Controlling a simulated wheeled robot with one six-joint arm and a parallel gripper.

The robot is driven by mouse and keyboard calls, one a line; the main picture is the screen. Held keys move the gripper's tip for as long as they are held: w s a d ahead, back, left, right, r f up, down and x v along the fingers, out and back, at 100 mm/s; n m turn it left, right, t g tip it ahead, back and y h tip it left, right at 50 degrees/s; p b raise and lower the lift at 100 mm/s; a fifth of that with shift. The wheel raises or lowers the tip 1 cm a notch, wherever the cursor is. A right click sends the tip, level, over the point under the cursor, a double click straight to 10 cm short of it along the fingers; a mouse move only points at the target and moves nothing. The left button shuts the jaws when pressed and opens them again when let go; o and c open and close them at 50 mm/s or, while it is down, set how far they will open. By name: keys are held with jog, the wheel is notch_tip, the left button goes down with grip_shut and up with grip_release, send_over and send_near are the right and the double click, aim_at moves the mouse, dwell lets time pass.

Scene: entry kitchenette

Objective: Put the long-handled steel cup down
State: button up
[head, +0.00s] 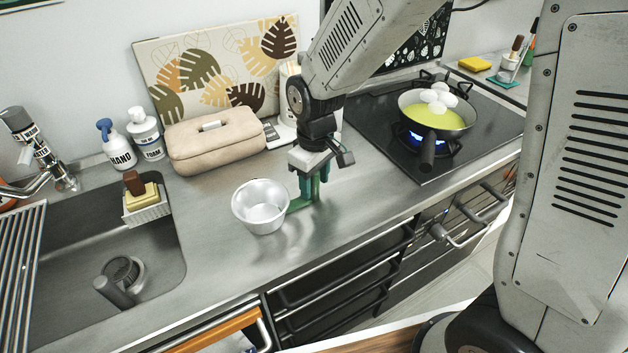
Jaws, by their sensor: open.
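The steel cup (261,207) is on the bare metal counter (225,262) near the middle of the view, with its open mouth facing up. It looks empty. A short greenish part of its handle (298,205) shows to its right, reaching toward my gripper; the rest is hidden or hard to make out. My gripper (314,190) points down just right of the cup, its green fingers around or beside the handle's end. The jaws are open. I cannot tell whether a finger still touches the handle.
The sink (100,262) lies to the left. A beige fabric case (215,140) and two pump bottles stand behind. A lit burner holds a pan (436,112) with white eggs at the right. The counter's front edge is near; free counter lies around the cup.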

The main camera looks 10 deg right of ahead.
notch_tip(320, 180, up, 12)
jog(key=shift+d+r, duration=0.1)
jog(key=s+d+r+m, duration=0.3)
jog(key=s+d, duration=0.4)
jog(key=s, duration=0.4)
jog(key=s+d+r+m+t, duration=0.1)
jog(key=s+d+r+m, duration=0.2)
jog(key=s+d, duration=0.4)
jog(key=s+m, duration=0.1)
jog(key=s, duration=0.2)
jog(key=shift+s+d+m, duration=0.15)
jog(key=shift+s+m, duration=0.25)
jog(key=shift+r, duration=0.1)
